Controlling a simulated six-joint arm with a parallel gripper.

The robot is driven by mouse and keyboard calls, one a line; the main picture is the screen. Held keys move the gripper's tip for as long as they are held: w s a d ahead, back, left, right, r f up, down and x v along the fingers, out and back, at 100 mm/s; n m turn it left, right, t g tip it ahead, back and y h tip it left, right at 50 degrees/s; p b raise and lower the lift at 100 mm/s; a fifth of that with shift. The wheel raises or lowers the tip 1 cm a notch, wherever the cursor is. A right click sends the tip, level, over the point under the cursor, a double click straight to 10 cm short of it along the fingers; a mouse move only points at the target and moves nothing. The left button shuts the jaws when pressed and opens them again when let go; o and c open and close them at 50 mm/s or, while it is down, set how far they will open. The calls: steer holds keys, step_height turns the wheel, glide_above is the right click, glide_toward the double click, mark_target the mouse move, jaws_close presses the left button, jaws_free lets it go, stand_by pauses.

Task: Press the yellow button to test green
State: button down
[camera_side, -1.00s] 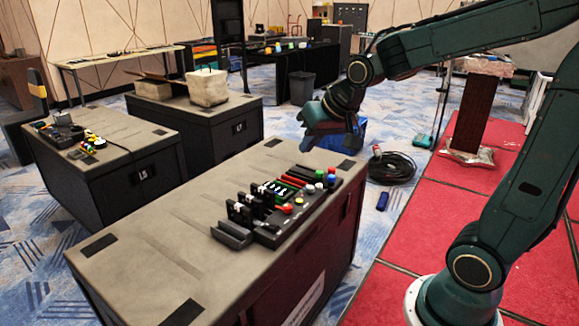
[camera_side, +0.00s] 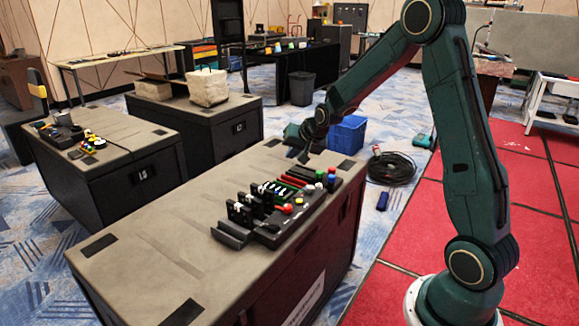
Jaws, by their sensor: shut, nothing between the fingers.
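The control panel (camera_side: 262,238) lies on the near grey-topped case, with several coloured buttons along its right side. A small yellow button (camera_side: 299,201) sits near the middle of that side, with a larger orange-red button (camera_side: 287,208) beside it. Green strips (camera_side: 290,183) show on the panel behind black upright parts. White, blue and red buttons stand toward its far end. My gripper (camera_side: 303,158) is shut and empty, pointing down above the far end of the case, behind the panel and apart from the yellow button. Its fingertips are small and dark.
The near case (camera_side: 150,230) has a clear top left of the panel. Two other cases (camera_side: 110,165) stand to the left and behind. A blue bin (camera_side: 347,134) and a coiled black cable (camera_side: 392,168) are on the floor to the right.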

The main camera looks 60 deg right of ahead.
mark_target(301, 202)
steer(key=w+d+f+m+h, duration=0.1)
steer(key=w+d+f+m, duration=0.1)
steer(key=d+f, duration=0.7)
steer(key=shift+w+f+m, duration=0.2)
steer(key=shift+f+m, duration=0.5)
steer(key=shift+f, duration=0.25)
steer(key=shift+f, duration=0.15)
steer(key=shift+f, duration=4.25)
steer(key=shift+f, duration=0.85)
steer(key=shift+r, duration=0.85)
